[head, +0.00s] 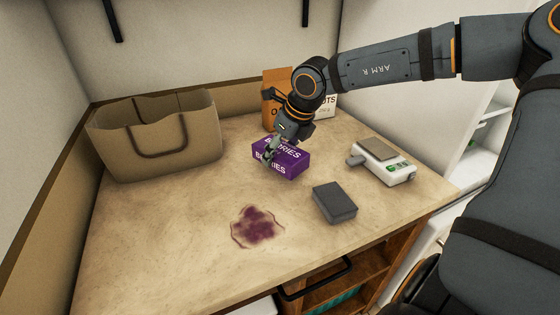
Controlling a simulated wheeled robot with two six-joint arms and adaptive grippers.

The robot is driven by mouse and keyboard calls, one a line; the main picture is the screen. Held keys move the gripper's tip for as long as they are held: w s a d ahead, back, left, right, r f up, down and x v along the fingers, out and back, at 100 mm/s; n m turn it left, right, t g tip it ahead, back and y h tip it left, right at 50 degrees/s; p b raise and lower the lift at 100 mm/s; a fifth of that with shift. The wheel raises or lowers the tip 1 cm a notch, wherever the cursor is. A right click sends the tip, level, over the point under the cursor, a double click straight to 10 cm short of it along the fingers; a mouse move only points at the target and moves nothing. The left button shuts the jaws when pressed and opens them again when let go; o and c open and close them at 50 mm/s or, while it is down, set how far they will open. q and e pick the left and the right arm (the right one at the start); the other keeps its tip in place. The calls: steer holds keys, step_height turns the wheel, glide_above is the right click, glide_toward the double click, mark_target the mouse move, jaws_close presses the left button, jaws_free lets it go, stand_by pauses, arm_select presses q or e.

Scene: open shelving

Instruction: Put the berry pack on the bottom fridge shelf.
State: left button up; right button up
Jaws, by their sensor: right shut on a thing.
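The berry pack (290,165) is a purple box with white "BERRIES" lettering, at the middle of the wooden counter (190,215) in the head view. My right gripper (268,156) reaches down from above and is shut on the pack's left part. The pack looks to be on or just above the counter; I cannot tell which. White shelves (480,150) show at the right edge, partly behind my right arm; I cannot tell whether they belong to the fridge. My left gripper is not in view.
A tan bag (155,140) stands at the back left. An orange carton (270,90) and a white box (328,107) stand behind my gripper. A kitchen scale (385,162) and a dark grey block (335,202) lie to the right. A purple stain (257,227) marks the front counter.

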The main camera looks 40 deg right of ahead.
step_height(320, 180, down, 3)
steer(key=shift+r, duration=0.1)
steer(key=shift+f+b, duration=0.2)
steer(key=shift+b, duration=0.15)
steer(key=o, duration=1.4)
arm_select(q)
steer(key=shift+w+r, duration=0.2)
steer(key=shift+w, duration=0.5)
